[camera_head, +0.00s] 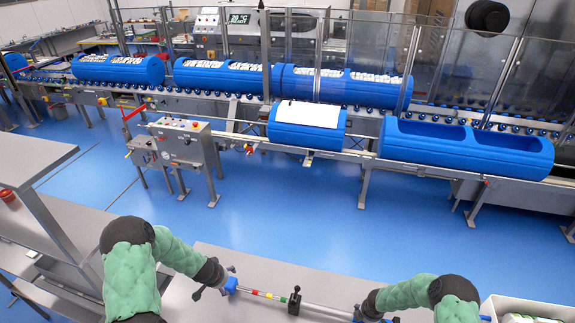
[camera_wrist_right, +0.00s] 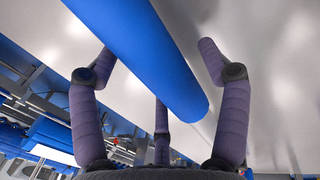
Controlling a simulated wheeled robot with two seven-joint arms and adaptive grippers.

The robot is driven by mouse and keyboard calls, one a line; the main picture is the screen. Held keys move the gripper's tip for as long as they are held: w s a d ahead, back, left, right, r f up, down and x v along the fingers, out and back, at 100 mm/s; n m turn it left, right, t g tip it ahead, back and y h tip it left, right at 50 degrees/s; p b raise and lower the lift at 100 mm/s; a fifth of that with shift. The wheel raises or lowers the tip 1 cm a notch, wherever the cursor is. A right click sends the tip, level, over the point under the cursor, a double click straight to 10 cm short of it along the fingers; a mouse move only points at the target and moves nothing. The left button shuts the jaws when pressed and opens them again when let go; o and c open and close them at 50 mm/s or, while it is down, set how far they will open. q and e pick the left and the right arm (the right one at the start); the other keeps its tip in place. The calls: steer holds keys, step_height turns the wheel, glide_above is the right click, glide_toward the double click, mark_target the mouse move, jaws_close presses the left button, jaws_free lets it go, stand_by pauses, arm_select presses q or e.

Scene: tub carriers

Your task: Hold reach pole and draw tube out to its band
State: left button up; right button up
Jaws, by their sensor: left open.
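The reach pole lies on the grey table top (camera_head: 200,310), running left to right. Its thin banded tube (camera_head: 262,294) shows red, yellow and green marks, with a blue end piece (camera_head: 231,285) at the left. A black clamp (camera_head: 294,301) stands where the thin tube meets the thicker grey tube (camera_head: 325,311). My left gripper (camera_head: 222,282) is open at the blue end piece; contact is unclear. My right gripper (camera_head: 372,308) is at the pole's right part. In the right wrist view its fingers (camera_wrist_right: 160,75) are spread around a blue rod-shaped part (camera_wrist_right: 160,55), with a gap on the right.
A white bin (camera_head: 520,308) stands at the right table edge. Beyond the blue floor, a conveyor carries large blue tub carriers (camera_head: 300,135). A control box (camera_head: 183,140) stands in front of it. A grey bench (camera_head: 30,155) is at the left.

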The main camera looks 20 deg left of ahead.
steer(key=shift+r, duration=0.1)
step_height(320, 180, up, 12)
steer(key=s, duration=0.2)
steer(key=shift+s+f, duration=0.15)
steer(key=shift+f, duration=0.05)
stand_by(0.4)
steer(key=shift+f, duration=0.1)
